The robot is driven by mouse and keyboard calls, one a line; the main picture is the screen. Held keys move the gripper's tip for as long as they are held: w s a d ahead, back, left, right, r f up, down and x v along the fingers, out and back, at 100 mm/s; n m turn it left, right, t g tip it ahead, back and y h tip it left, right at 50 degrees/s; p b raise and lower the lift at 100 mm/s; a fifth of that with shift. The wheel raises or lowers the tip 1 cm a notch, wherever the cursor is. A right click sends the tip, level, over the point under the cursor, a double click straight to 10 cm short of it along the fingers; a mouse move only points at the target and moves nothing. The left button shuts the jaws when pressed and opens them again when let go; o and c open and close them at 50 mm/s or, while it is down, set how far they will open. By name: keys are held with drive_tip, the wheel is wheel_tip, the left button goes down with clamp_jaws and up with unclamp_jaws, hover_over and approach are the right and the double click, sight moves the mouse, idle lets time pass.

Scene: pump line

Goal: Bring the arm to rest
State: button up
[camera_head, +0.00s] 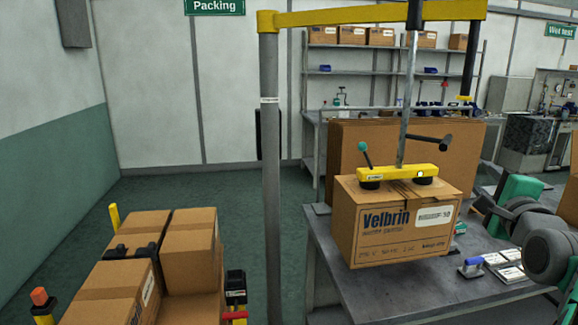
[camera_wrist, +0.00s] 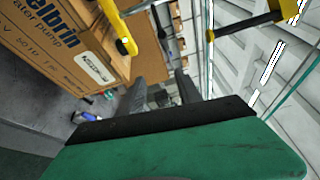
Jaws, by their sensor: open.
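My gripper (camera_wrist: 168,88) is open in the wrist view, its two dark fingers apart with nothing seen between them. My grey and green arm (camera_head: 545,250) shows at the right edge of the head view, beside the packing table (camera_head: 405,285). A cardboard Velbrin box (camera_head: 395,232) is at the table, under a yellow suction lifter (camera_head: 400,173) whose cups meet its top. Whether the box rests on the table or hangs just above it is unclear. In the wrist view the box (camera_wrist: 75,45) is at upper left, apart from the fingers.
A grey post (camera_head: 270,170) carries a yellow overhead beam (camera_head: 370,15). Stacked cartons (camera_head: 190,255) stand at lower left. A blue-handled tool (camera_head: 471,268) and white cards (camera_head: 508,273) lie on the table. Flat cardboard (camera_head: 340,145) stands behind the box.

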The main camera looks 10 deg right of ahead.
drive_tip(key=w+a+f+n+g+y+p, duration=0.1)
drive_tip(key=a+f+n+g+y+p, duration=0.2)
drive_tip(key=a+f+n, duration=0.55)
drive_tip(key=w+a+f+n+g+y+p, duration=0.2)
drive_tip(key=a+f+n+g+p, duration=0.3)
drive_tip(key=a, duration=0.6)
drive_tip(key=s+a+f+n+g+y+p, duration=0.1)
drive_tip(key=s+a+f+n+g, duration=0.4)
drive_tip(key=s+a+f+n, duration=0.5)
drive_tip(key=s+a+f, duration=0.1)
drive_tip(key=s+a, duration=0.2)
drive_tip(key=s, duration=0.1)
drive_tip(key=shift+s+f+g, duration=0.25)
drive_tip(key=shift+s+g, duration=0.15)
drive_tip(key=shift+c, duration=0.5)
